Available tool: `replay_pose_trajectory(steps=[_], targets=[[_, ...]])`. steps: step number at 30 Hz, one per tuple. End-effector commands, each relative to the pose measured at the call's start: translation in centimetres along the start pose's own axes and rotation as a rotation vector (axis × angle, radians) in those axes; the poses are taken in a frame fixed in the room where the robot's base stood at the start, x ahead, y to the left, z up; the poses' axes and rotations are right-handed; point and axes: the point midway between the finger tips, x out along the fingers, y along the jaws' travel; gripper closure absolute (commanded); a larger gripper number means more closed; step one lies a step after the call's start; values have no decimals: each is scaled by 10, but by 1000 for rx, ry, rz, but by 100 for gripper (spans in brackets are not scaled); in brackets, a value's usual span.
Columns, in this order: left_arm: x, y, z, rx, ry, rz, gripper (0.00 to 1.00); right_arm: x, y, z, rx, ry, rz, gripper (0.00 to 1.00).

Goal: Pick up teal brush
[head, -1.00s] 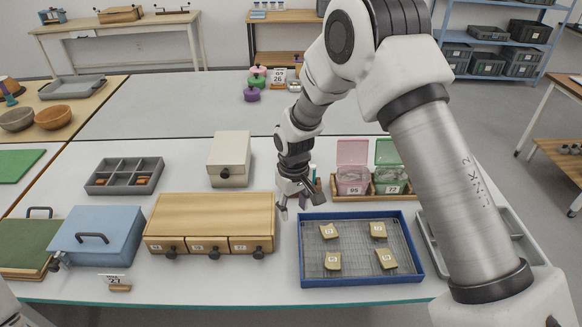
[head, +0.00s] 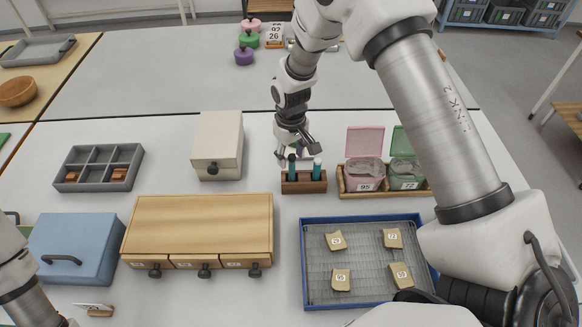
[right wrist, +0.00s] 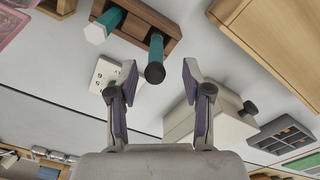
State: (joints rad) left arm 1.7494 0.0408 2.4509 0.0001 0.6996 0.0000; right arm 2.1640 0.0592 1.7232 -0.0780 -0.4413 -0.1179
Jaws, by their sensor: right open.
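Two teal handles stand upright in a small wooden holder (head: 303,187) at the middle of the table. The left teal handle (head: 292,168) has a dark end; the right teal handle (head: 317,168) has a pale end. I cannot tell which is the brush, as their lower parts are hidden in the holder. My right gripper (head: 296,155) is just behind and above the holder. In the right wrist view it is open and empty (right wrist: 160,72), with the dark-ended handle (right wrist: 156,57) lined up between the fingertips and the pale-ended one (right wrist: 110,22) outside them.
Pink and green boxes (head: 364,172) stand right of the holder, a cream box (head: 217,150) to its left. A wooden drawer unit (head: 200,223) and a blue-rimmed tray (head: 306,262) with several sherds lie in front. A white block with holes (right wrist: 103,74) is close to one finger.

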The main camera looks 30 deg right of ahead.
Motion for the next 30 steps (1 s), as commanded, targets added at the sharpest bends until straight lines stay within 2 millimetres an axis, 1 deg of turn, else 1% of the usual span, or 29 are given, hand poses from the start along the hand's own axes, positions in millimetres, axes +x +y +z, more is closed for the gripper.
replay_pose_trajectory(steps=[1, 3, 6, 9, 13, 14, 15, 16, 17, 18, 28, 30], targets=[[-8, 0, 0, 0, 1, 0, 30, 6, 0, 2, 0, -5, -1, 50], [-14, 0, 0, 1, 1, 0, 30, 19, 0, 4, 0, -5, -1, 50], [-15, 0, -1, 1, 2, 0, 30, 36, 0, 3, 0, -2, 0, 50], [-14, 0, -1, 1, 2, 0, 30, 41, 0, 3, 0, 0, 0, 50], [-14, 0, -1, 1, 2, 0, 30, 41, 0, 2, 0, 0, 0, 50], [-14, 0, -1, 1, 2, 0, 30, 41, 0, 2, 0, 0, 0, 57], [-14, 0, -1, 1, 2, 0, 30, 41, 0, 2, 0, 0, 0, 72], [-14, 0, -1, 1, 2, 0, 30, 41, 0, 2, 0, 0, 0, 82], [-14, 0, -1, 1, 2, 0, 30, 41, 0, 2, 0, 0, 0, 93], [-14, 0, -1, 1, 2, 0, 30, 41, 0, 2, 0, 0, 0, 100], [-13, 0, -1, 1, 2, 0, 30, 41, 0, 2, 0, 0, 0, 100], [-12, 0, -1, 1, 2, 0, 30, 38, 0, 2, 0, 2, 0, 100]])
